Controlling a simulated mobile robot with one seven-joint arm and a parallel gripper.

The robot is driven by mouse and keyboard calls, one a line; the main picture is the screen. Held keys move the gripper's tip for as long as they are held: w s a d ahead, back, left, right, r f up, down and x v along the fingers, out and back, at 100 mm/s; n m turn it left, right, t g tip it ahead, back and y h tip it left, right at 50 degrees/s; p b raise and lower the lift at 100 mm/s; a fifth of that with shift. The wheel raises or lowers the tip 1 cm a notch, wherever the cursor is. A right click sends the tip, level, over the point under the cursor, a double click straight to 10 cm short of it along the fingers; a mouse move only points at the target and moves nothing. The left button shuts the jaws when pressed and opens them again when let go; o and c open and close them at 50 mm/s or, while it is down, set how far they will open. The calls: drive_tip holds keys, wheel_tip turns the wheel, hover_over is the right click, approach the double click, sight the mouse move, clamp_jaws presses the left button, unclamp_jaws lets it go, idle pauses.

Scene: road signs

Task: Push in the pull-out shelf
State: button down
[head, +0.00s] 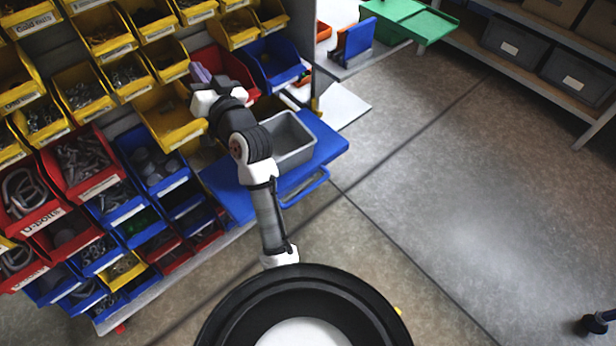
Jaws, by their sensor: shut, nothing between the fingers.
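A grey open bin (287,138) stands on the shelf. My arm reaches up across the shelf's left part and hides some of it. My gripper (203,88) is at the yellow and red bins, up and left of the shelf and apart from its handle. It is shut and empty; its fingertips are small and hard to make out.
Yellow, red and blue bins (85,165) of hardware fill the rack at left. A green tray (405,20) sticks out at the top. A low shelf with grey crates (578,75) stands at upper right. The floor (450,190) right of the pull-out shelf is clear.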

drive_tip(key=w+d+f+m+g+h, duration=0.2)
drive_tip(key=w+d+f+m, duration=0.1)
drive_tip(key=d+f, duration=0.55)
drive_tip(key=m+g+h+p, duration=0.2)
drive_tip(key=m+p, duration=0.1)
drive_tip(key=m, duration=0.1)
hover_over(300, 179)
drive_tip(key=w, duration=0.1)
wheel_tip(300, 179, down, 14)
drive_tip(key=s+d+f+m+g+y+p, duration=0.15)
drive_tip(key=s+d+f+m, duration=0.35)
drive_tip(key=s+d+f, duration=0.75)
drive_tip(key=w+a+b, duration=0.1)
drive_tip(key=w+a, duration=0.2)
drive_tip(key=w+a+b, duration=0.1)
drive_tip(key=w+a, duration=0.1)
drive_tip(key=a, duration=0.1)
drive_tip(key=w+a+b, duration=0.1)
drive_tip(key=w+a, duration=0.2)
drive_tip(key=a, duration=0.1)
drive_tip(key=shift+w+f, duration=0.35)
drive_tip(key=shift+w+a, duration=0.1)
drive_tip(key=shift+w, duration=0.1)
